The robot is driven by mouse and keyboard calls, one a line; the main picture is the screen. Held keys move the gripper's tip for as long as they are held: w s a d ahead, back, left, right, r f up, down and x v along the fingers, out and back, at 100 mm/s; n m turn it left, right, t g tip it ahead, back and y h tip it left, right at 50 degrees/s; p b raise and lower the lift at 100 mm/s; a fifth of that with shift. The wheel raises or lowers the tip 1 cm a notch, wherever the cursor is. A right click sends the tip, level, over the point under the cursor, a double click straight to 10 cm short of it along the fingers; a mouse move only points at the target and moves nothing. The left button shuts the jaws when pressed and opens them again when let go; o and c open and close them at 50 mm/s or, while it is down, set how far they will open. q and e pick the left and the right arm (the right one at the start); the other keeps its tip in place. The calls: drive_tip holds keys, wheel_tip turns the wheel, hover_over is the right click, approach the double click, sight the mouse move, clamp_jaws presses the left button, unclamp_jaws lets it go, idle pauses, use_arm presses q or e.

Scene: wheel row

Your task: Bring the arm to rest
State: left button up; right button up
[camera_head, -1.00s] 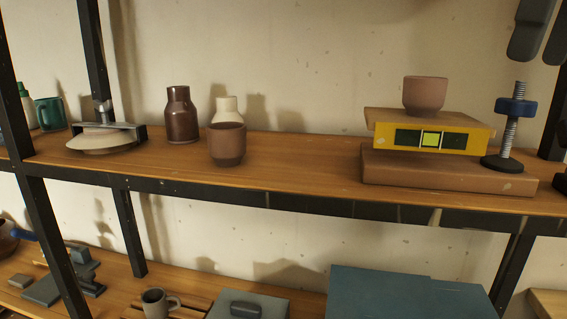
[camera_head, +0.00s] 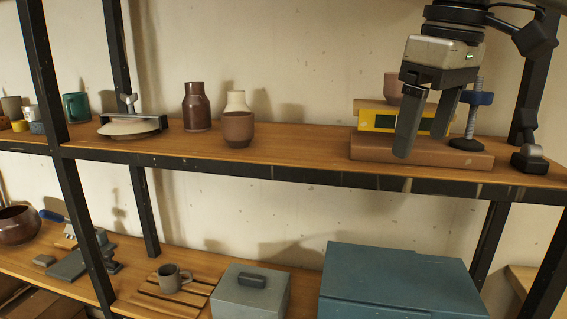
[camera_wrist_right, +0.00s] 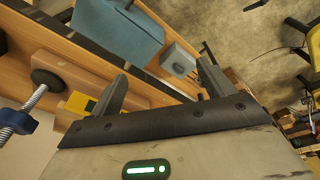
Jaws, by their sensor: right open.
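My right gripper (camera_head: 428,122) hangs from the upper right in the head view, in front of the right part of the upper shelf (camera_head: 300,150). Its two fingers are apart and nothing shows between them. It covers part of the yellow level (camera_head: 384,121) and of a pink-brown cup (camera_head: 393,86) behind it. In the right wrist view, the open fingers (camera_wrist_right: 162,88) point toward the shelf, with the blue box (camera_wrist_right: 118,35) beyond. My left gripper is not in view.
On the upper shelf stand a brown cup (camera_head: 238,130), a dark bottle (camera_head: 196,106), a cream bottle (camera_head: 236,100) and a blue-knobbed screw stand (camera_head: 478,98). Below are a large blue box (camera_head: 400,282), a grey box (camera_head: 250,290) and a mug (camera_head: 170,278). Black posts (camera_head: 88,215) frame the shelves.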

drive_tip(key=w+a+f+n+y, duration=0.1)
drive_tip(key=w+a+f, duration=0.3)
drive_tip(key=f, duration=0.5)
drive_tip(key=w+a+f+n+y, duration=0.1)
drive_tip(key=w+a+f, duration=0.1)
drive_tip(key=a+f, duration=0.55)
drive_tip(key=s+a+f+t+y, duration=0.1)
drive_tip(key=s+a+f+y, duration=0.3)
drive_tip(key=f, duration=0.6)
drive_tip(key=a+f+t+y, duration=0.2)
drive_tip(key=a+f, duration=0.3)
drive_tip(key=f, duration=0.5)
drive_tip(key=s+d+f+m+t+h, duration=0.5)
drive_tip(key=s+d+f+m+h, duration=0.1)
drive_tip(key=s+d+f, duration=1.2)
drive_tip(key=shift+s+d+f+m, duration=0.3)
drive_tip(key=shift+f+m, duration=0.1)
drive_tip(key=shift+m, duration=0.3)
